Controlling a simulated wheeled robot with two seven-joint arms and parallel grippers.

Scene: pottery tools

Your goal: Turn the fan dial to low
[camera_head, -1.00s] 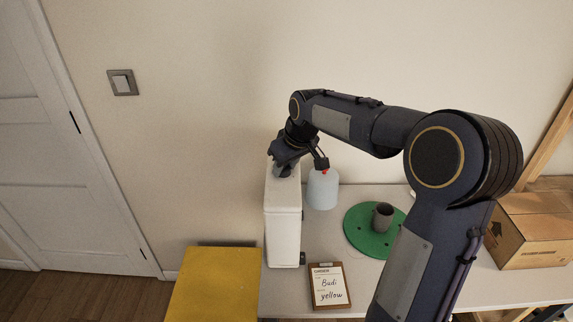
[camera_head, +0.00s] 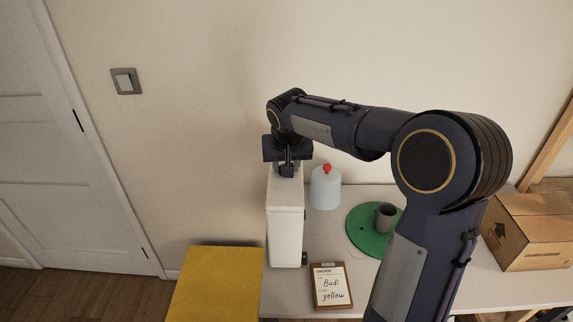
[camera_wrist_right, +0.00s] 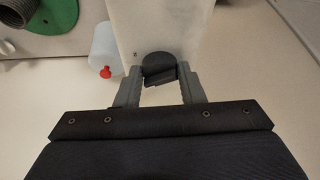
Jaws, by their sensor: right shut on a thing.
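The fan is a tall white box (camera_head: 285,225) at the left end of the table. In the right wrist view its white casing (camera_wrist_right: 165,25) fills the upper middle. The dark round dial (camera_wrist_right: 158,64) on the casing shows between my fingers. My right gripper (camera_wrist_right: 161,76) is shut on the dial, one finger at each side. In the head view my right gripper (camera_head: 287,170) points down at the top of the fan and hides the dial. I cannot read any dial markings. My left gripper is in neither view.
A pale blue bottle with a red tip (camera_head: 324,188) stands just right of the fan. A green disc (camera_head: 367,245) carries a dark cup (camera_head: 385,216). A clipboard (camera_head: 331,286) lies in front, a cardboard box (camera_head: 530,230) at right, a yellow surface (camera_head: 215,285) at left.

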